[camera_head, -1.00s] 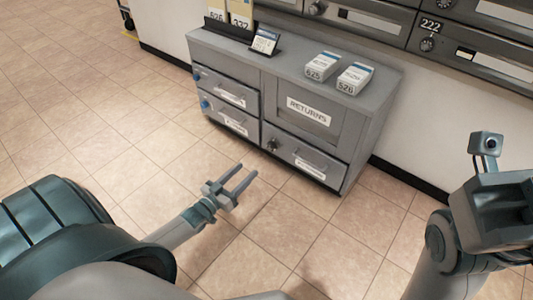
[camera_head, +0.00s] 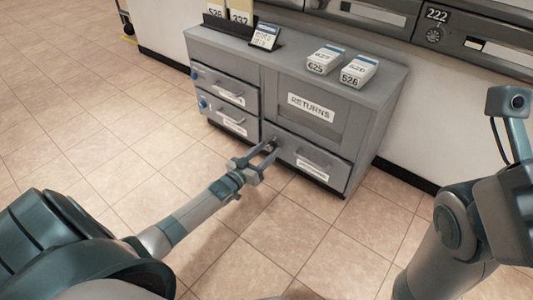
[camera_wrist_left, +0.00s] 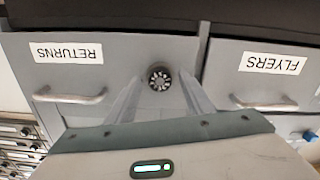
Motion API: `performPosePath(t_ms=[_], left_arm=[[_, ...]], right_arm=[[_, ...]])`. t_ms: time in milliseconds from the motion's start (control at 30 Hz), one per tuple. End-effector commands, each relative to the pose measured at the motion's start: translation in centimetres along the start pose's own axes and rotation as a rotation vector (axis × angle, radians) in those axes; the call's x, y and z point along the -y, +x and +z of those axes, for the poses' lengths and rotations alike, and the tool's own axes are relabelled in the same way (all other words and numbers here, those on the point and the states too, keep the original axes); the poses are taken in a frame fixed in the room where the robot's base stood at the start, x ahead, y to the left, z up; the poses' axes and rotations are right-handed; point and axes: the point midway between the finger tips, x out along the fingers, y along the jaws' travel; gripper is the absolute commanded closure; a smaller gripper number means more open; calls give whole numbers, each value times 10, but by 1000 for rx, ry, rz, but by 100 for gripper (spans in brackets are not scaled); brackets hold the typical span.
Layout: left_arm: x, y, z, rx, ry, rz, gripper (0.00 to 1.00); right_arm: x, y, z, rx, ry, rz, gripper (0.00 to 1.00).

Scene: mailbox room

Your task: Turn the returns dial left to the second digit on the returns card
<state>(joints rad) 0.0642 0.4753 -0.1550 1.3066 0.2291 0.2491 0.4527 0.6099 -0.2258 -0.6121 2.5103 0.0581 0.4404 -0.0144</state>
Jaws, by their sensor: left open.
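The returns dial (camera_wrist_left: 160,78) is a dark round knob with pale marks on the lower right drawer of the grey cabinet. In the head view the dial (camera_head: 272,143) sits at that drawer's left end, partly hidden by my gripper. My left gripper (camera_head: 265,157) is open, its fingers pointing at the dial. In the left wrist view my left gripper (camera_wrist_left: 160,95) has one finger to each side of the dial; I cannot tell whether they touch it. The returns card (camera_head: 265,36) stands tilted on the cabinet top; its writing is too small to read. My right gripper is not clearly seen.
The grey cabinet (camera_head: 385,110) has a RETURNS panel (camera_head: 309,106) and a FLYERS drawer (camera_wrist_left: 268,65). Two parcels, one (camera_head: 325,60) and another (camera_head: 358,71), lie on top. Mailboxes (camera_head: 480,45) line the wall.

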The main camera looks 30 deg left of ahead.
Motion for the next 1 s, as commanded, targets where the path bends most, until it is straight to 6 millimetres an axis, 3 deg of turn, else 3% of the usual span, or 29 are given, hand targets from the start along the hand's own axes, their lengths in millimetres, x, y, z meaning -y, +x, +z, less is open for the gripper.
performPosePath(t_ms=[233,400,1000], left_arm=[[0,0,0,0,0,0,55],[0,0,0,0,0,0,94],[-1,0,-2,1,-124,1,93]], right_arm=[[-2,0,1,3,-5,2,69],[-2,0,0,2,-5,3,69],[-2,5,3,2,-3,3,69]])
